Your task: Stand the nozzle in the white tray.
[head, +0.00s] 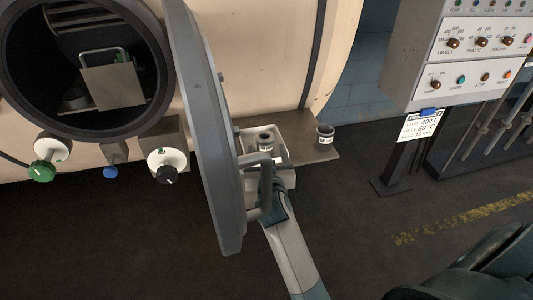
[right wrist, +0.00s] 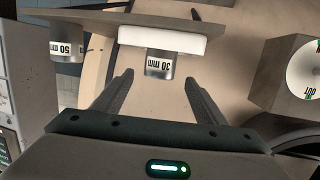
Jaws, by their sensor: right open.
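The white tray (head: 286,180) sits on the shelf beside the machine, partly hidden by the open door. A grey nozzle (head: 265,138) with a white label stands upright in it. In the right wrist view, which looks upside down, this nozzle (right wrist: 160,66) reads "30 mm" against the tray (right wrist: 150,41). A second nozzle (head: 325,134) stands on the shelf right of the tray; it reads "50 mm" (right wrist: 66,45). My right gripper (head: 268,186) is open and empty in front of the tray, partly behind the door handle. Its fingers (right wrist: 160,78) point toward the 30 mm nozzle. My left gripper is out of view.
The round grey door (head: 210,130) stands open, its handle (head: 264,190) close to my right gripper. A control panel (head: 455,55) is at the right.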

